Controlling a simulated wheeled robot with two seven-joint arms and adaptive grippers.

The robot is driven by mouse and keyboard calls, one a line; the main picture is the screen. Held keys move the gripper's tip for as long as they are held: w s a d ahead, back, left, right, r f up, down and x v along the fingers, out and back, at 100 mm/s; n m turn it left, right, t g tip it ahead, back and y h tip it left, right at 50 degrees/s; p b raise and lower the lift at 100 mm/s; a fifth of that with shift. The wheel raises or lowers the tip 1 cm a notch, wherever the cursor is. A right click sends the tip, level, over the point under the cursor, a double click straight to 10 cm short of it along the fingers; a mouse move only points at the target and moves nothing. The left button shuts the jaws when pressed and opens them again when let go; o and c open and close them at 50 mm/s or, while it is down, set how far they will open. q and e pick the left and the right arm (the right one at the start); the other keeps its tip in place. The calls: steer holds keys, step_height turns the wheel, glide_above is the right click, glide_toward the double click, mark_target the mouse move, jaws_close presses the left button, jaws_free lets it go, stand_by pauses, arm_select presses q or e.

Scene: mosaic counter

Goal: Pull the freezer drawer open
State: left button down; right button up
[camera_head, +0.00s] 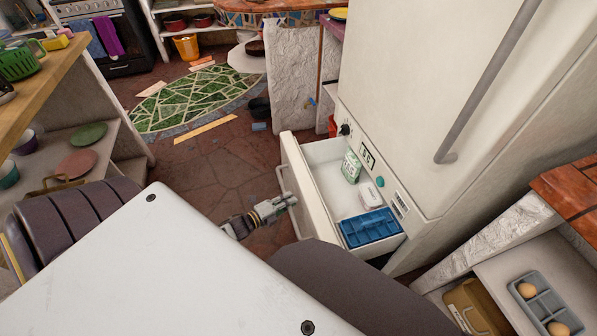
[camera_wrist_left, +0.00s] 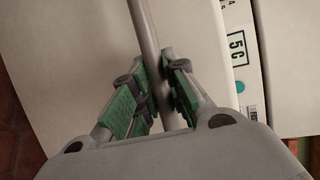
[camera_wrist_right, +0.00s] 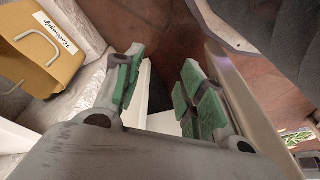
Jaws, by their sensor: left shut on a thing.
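The freezer drawer (camera_head: 297,170) stands pulled out from the bottom of the white fridge (camera_head: 405,110). Inside it are a green-and-white carton (camera_head: 351,167), a small white box (camera_head: 371,194) and a blue tray (camera_head: 370,228). My left gripper (camera_head: 285,203) is at the outer side of the drawer front. The left wrist view shows this gripper (camera_wrist_left: 160,92) shut on the drawer's grey bar handle (camera_wrist_left: 146,35), with green pads on both sides of it. My right gripper (camera_wrist_right: 158,95) is open and empty; it is hidden in the head view.
The fridge's long upper door handle (camera_head: 487,85) rises above the drawer. A low shelf at the right holds an egg tray (camera_head: 525,290) and a tan box (camera_head: 475,303). A wooden counter (camera_head: 40,90) stands at the left. Tiled floor (camera_head: 215,165) is clear left of the drawer.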

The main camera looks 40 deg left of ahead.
arm_select(q)
steer(key=shift+s+a, duration=0.6)
steer(key=shift+s, duration=0.2)
steer(key=shift+f, duration=0.1)
steer(key=c, duration=1.4)
jaws_free()
steer(key=shift+s, duration=0.15)
steer(key=shift+v, duration=5.85)
steer(key=shift+s, duration=0.1)
